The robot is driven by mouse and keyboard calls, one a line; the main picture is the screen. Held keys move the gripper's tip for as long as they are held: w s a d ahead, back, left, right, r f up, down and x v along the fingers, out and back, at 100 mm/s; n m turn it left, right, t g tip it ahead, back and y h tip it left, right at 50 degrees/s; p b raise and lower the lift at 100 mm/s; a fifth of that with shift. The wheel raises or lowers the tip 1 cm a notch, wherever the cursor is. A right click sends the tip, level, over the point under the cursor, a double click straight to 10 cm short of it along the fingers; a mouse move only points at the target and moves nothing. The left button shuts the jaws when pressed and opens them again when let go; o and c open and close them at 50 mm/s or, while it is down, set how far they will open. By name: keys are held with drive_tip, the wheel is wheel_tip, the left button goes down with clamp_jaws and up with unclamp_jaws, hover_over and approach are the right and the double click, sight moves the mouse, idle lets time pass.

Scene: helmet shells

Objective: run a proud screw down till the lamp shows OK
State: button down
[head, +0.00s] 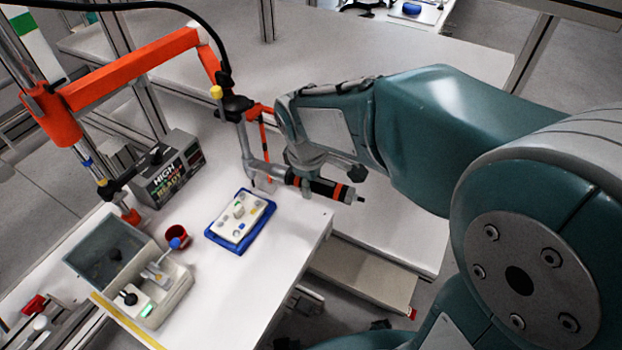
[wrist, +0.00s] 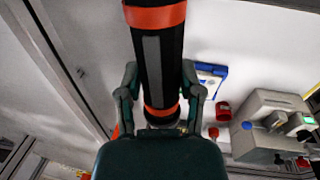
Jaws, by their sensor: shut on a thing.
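My gripper (head: 308,172) is shut on a black power screwdriver (head: 330,189) with orange bands. In the wrist view the driver (wrist: 160,60) runs between the two fingers (wrist: 160,100). The driver hangs on a jointed orange arm and lies tilted near the table's right edge. A white plate (head: 233,232) with several small fittings sits on a blue tray (head: 212,236), left of and below the driver and apart from it. Which screw stands proud is too small to tell. The grey lamp box (head: 170,170) shows HIGH, and READY in yellowish letters.
A red cup (head: 176,236) stands beside a grey screw feeder (head: 168,290) with a clear lid at the left front. The orange arm (head: 130,70) spans the back left from a metal post. White table (head: 275,255) is clear right of the tray.

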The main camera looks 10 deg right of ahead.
drive_tip(key=shift+f, duration=3.7)
idle(1.1)
drive_tip(key=shift+r, duration=0.1)
idle(0.5)
